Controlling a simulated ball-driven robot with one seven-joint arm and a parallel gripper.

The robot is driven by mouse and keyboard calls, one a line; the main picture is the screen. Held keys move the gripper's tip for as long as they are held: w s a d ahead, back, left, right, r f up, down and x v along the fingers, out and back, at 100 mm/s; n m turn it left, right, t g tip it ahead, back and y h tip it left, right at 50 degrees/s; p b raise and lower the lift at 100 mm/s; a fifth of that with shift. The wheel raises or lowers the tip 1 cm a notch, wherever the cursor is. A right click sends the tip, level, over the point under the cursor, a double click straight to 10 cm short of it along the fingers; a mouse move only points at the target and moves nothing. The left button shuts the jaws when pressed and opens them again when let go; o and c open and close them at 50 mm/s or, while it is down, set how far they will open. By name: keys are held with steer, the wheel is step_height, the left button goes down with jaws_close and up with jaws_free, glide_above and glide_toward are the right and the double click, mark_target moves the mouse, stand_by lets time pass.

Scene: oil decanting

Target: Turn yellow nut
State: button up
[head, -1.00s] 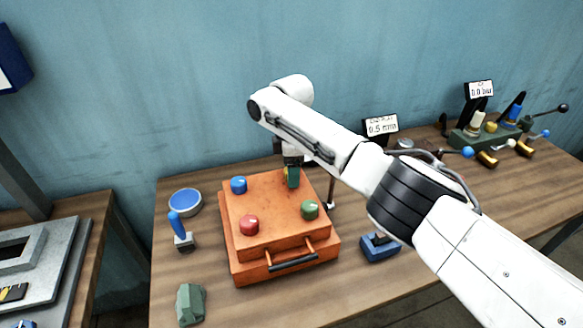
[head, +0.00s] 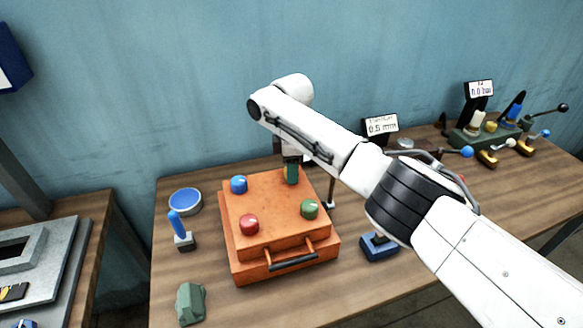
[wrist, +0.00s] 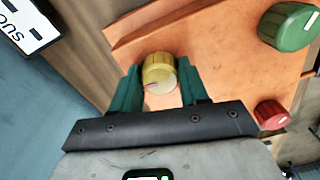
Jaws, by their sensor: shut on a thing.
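The orange box (head: 272,225) lies on the wooden table, with coloured nuts near its top corners. The yellow nut (wrist: 160,70) is at its far right corner and carries a small reddish mark on its edge. My gripper (head: 292,178) points down at that corner. In the wrist view its two green fingers stand on either side of the yellow nut, shut on it. In the head view the fingers hide the nut. The blue nut (head: 239,185), red nut (head: 249,224) and green nut (head: 310,209) are clear of my gripper.
A display sign (head: 381,125) stands behind my arm. A blue round dish (head: 185,202), a blue-handled tool (head: 179,230) and a green block (head: 190,303) are left of the box. A blue block (head: 379,246) is on the right. Levers and valves fill the far right.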

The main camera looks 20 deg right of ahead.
steer(key=m, duration=0.6)
steer(key=shift+a+p, duration=0.1)
steer(key=shift+p, duration=0.2)
steer(key=m, duration=0.5)
steer(key=shift+m, duration=0.3)
steer(key=m, duration=1.1)
steer(key=shift+r+m+b, duration=0.1)
steer(key=shift+m+b, duration=0.2)
steer(key=shift+m, duration=0.1)
steer(key=shift+w, duration=0.1)
steer(key=o, duration=1.1)
steer(key=shift+c, duration=0.2)
